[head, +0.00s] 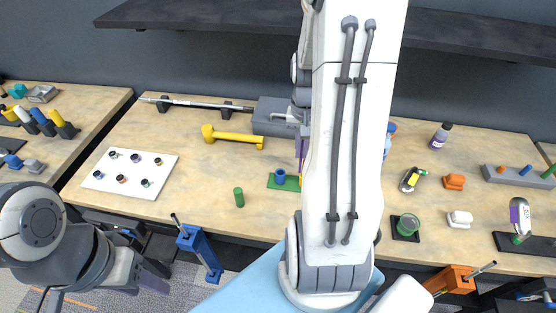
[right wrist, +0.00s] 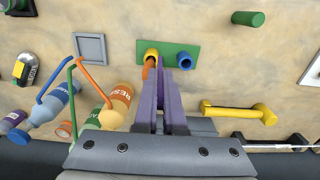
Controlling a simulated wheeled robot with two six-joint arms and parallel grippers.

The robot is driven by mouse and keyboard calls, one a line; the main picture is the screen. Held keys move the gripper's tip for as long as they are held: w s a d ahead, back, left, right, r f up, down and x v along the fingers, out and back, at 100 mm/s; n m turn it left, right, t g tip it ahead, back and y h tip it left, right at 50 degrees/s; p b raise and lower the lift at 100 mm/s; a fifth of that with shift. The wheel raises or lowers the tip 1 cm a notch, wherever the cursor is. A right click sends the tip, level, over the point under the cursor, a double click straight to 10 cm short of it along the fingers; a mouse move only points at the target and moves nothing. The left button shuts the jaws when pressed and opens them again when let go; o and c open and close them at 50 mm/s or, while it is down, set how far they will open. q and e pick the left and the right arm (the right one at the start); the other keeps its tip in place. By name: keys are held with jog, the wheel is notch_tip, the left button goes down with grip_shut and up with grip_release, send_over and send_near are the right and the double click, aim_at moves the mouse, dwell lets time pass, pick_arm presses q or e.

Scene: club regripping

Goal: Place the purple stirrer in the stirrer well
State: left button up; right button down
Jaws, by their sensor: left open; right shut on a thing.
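My right gripper (right wrist: 163,65) is shut on the purple stirrer (right wrist: 161,84), which shows only as a narrow strip between the purple fingers. The fingertips lie over the back edge of the green plate (right wrist: 190,47), between a yellow well (right wrist: 151,52) and a blue well (right wrist: 184,61). I cannot tell which is the stirrer well, nor whether the stirrer touches either one. In the head view, my right arm hides part of the plate (head: 290,184); the blue well (head: 280,176) shows. My left gripper (head: 153,284) is open and empty, low at the left, off the table's front edge.
A yellow dumbbell-shaped piece (head: 233,136) and a green cylinder (head: 238,197) lie left of the plate. A white board with several small pots (head: 125,190) is further left. Bottles with bent spouts (right wrist: 60,98) stand near my right gripper.

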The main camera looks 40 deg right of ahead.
jog(key=shift+w+a+f+p, duration=0.35)
jog(key=shift+w+f, duration=0.6)
jog(key=shift+f, duration=0.35)
jog(key=shift+w+a+f+p, duration=0.4)
jog(key=shift+w+f, duration=0.55)
jog(key=shift+f, duration=0.35)
jog(key=shift+w+a+f+p, duration=0.35)
jog(key=shift+w+f, duration=0.6)
jog(key=shift+f, duration=0.35)
jog(key=c, duration=1)
grip_release()
notch_tip(320, 180, up, 12)
jog(key=b, duration=0.2)
